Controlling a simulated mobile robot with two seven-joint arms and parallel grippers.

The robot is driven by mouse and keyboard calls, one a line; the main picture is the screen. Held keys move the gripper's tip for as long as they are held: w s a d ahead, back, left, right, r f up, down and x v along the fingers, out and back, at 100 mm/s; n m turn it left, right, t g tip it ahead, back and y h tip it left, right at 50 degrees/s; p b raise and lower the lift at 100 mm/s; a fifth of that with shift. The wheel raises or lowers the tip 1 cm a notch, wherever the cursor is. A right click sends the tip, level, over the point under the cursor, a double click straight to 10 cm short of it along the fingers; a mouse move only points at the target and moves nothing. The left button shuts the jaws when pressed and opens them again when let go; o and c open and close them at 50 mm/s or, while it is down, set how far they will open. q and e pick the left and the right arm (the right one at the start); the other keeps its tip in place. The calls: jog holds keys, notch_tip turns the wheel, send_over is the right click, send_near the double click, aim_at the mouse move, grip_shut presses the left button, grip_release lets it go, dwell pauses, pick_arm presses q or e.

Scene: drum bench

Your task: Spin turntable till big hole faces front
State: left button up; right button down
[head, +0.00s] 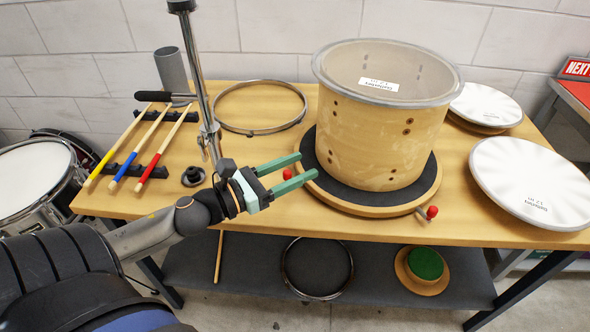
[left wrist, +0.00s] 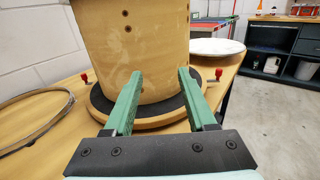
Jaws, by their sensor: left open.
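The turntable (head: 385,207) is a round wooden disc with a dark top and red-knobbed pegs on its rim. One red knob (head: 432,212) is at the front right, and another red knob (head: 287,174) is at the left beside my gripper. A wooden drum shell (head: 365,140) with a clear head stands on it. Small dark holes show on its side; I cannot tell a big hole among them. My left gripper (head: 307,166) is open and empty at the turntable's left edge, its green fingers pointing toward the shell. In the left wrist view the fingers (left wrist: 157,82) are apart before the shell (left wrist: 135,45).
A metal hoop (head: 262,128) lies behind my gripper. A metal stand (head: 200,80) rises left of it. Drumsticks (head: 150,150) lie on a rack at left. White drum heads (head: 530,180) lie at right. The bench front (head: 470,225) is bare. A lower shelf holds a hoop and a green-topped disc (head: 425,264).

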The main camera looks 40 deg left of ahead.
pick_arm(q)
jog(key=shift+s+d+r, duration=0.35)
jog(key=shift+s+d, duration=0.05)
jog(key=shift+s, duration=0.2)
jog(key=shift+s+d+r, duration=0.3)
jog(key=shift+s+d, duration=0.1)
jog(key=shift+s, duration=0.2)
jog(key=shift+c, duration=0.2)
